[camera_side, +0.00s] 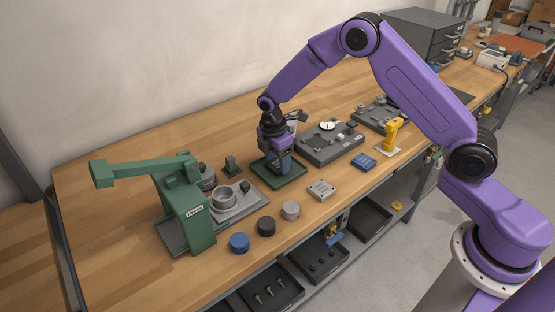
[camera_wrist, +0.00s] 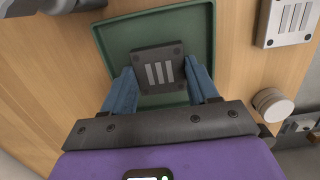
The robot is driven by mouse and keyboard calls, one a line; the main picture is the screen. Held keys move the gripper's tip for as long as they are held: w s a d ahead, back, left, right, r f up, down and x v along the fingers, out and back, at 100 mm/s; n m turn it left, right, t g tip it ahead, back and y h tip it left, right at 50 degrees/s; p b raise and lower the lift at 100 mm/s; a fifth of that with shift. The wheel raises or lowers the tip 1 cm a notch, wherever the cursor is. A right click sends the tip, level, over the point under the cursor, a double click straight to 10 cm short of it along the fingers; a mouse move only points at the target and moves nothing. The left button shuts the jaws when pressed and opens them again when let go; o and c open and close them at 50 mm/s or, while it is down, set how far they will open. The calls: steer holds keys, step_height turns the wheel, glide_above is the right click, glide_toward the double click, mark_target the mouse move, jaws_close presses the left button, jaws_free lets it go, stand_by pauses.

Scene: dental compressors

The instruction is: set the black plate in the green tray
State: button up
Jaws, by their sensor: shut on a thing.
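The green tray (camera_side: 296,180) lies on the wooden bench near the middle in the side view. In the wrist view its rim (camera_wrist: 150,17) frames the area under my gripper. My gripper (camera_side: 281,168) points down over the tray, and its blue fingers (camera_wrist: 158,80) are closed on the two sides of the black plate. The black plate (camera_wrist: 158,67) is square with light slots and screw holes, and shows inside the tray's outline. I cannot tell whether it touches the tray floor. In the side view the plate is hidden by the fingers.
A light grey slotted plate (camera_side: 321,189) lies right of the tray. A grey fixture (camera_side: 330,144) stands behind it. A green press (camera_side: 188,208) stands at left, with blue (camera_side: 239,243), black (camera_side: 266,226) and grey (camera_side: 291,210) round caps in front. A yellow tool (camera_side: 391,135) stands at right.

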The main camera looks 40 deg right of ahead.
mark_target(274, 166)
steer(key=shift+f, duration=0.15)
steer(key=o, duration=1.1)
step_height(274, 166, up, 12)
steer(key=a, duration=0.1)
steer(key=shift+a, duration=0.2)
steer(key=shift+s+r, duration=0.1)
steer(key=shift+r, duration=0.1)
